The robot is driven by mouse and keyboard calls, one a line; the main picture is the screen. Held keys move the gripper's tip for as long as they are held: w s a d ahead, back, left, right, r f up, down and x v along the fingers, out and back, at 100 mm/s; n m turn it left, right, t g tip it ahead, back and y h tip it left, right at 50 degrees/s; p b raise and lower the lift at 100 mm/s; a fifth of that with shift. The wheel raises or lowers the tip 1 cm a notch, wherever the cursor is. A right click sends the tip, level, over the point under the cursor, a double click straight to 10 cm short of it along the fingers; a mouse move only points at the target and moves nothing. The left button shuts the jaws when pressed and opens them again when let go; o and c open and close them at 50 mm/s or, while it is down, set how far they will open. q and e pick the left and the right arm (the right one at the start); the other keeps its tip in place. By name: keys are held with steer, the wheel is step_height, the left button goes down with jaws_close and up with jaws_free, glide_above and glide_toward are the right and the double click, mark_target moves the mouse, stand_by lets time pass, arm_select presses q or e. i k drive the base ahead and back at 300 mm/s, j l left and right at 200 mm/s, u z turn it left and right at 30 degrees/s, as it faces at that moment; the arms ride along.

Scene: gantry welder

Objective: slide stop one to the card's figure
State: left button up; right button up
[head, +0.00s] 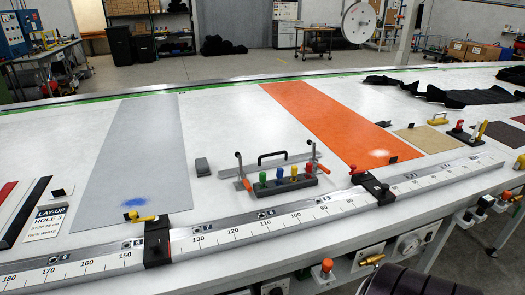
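A long white ruler rail (255,228) runs along the table's front, its figures falling from 180 at left. A black stop with a yellow lever (157,246) sits across it between 150 and 130. A second black stop with a red part (374,189) sits between 80 and about 60. I cannot tell which is stop one. A white card (46,224) at the left reads LAY-UP, HOLE 3, a STOP line that looks like 25 cm, and TAPE WHITE; the small print is uncertain. Neither gripper is in view.
A grey strip (130,150) and an orange strip (325,122) lie across the white table. A clamp fixture with coloured knobs (281,178) stands between them, beside a small grey block (202,166). Valves and a gauge (409,243) sit below the front edge.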

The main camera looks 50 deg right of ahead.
mark_target(382, 192)
steer(key=z, duration=2.4)
